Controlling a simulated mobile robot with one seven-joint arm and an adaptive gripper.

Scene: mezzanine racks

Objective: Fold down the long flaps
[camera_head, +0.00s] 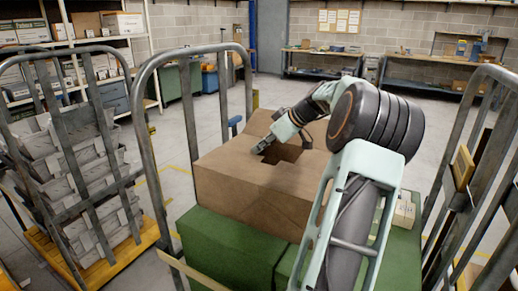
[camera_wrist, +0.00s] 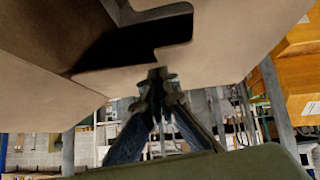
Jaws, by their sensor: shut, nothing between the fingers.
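A brown cardboard box (camera_head: 250,200) stands on green crates inside a roll cage. Its top is partly covered by flaps, with a dark stepped gap (camera_head: 288,152) between them. A flap at the back (camera_head: 262,122) stands tilted up. My gripper (camera_head: 256,151) is shut and empty, low over the left part of the top; I cannot tell whether it touches the cardboard. In the wrist view the shut fingers (camera_wrist: 158,78) are close to a brown flap (camera_wrist: 225,45), beside the dark gap (camera_wrist: 130,42). My arm hides the box's right side.
The green crates (camera_head: 225,245) fill the cage floor. Cage rails (camera_head: 146,120) rise on the left and right. A small light carton (camera_head: 404,212) lies on the green crate at right. A cage of grey bins (camera_head: 75,165) stands at left. Workbenches (camera_head: 325,62) line the back.

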